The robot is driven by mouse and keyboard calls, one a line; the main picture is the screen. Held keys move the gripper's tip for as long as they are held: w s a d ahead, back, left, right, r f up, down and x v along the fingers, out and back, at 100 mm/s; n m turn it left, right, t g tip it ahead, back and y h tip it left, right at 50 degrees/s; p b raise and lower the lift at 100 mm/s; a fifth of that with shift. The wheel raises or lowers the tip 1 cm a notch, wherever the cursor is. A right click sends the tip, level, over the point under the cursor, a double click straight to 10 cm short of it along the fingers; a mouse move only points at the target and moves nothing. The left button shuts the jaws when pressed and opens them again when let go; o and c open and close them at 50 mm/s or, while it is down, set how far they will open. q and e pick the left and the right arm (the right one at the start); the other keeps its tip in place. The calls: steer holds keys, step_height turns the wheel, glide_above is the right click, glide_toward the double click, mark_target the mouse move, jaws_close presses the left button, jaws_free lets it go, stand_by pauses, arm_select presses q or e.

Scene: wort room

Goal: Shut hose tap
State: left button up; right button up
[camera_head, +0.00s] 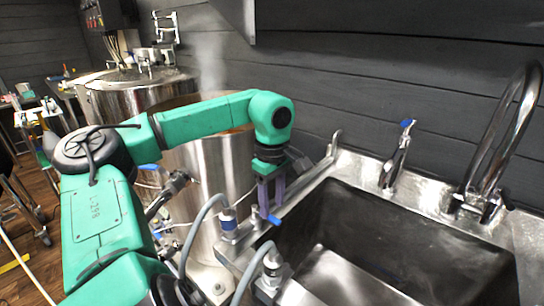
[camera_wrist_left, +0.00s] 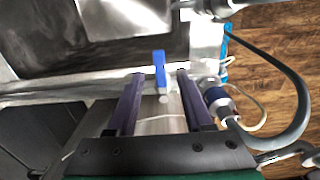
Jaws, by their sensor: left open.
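The hose tap's blue lever (camera_head: 268,217) shows at the sink's left edge, just below the tips of my left gripper (camera_head: 271,205). In the left wrist view, the blue lever (camera_wrist_left: 159,70) stands upright in the picture between the two dark purple fingertips of my left gripper (camera_wrist_left: 160,78). Gaps show on both sides of it, so the gripper is open and not closed on it. The tap body below the lever is partly hidden by the fingers. My right gripper is not in view.
A steel sink (camera_head: 340,185) lies right of the gripper, with a tall curved faucet (camera_head: 505,135) and a blue-topped tap (camera_head: 395,160) behind it. Steel kettles (camera_head: 215,165) stand behind my arm.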

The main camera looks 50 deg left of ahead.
mark_target(272, 218)
arm_select(q)
step_height(272, 218, up, 12)
steer(key=p, duration=0.1)
steer(key=shift+f+p, duration=0.15)
steer(key=shift+p, duration=0.2)
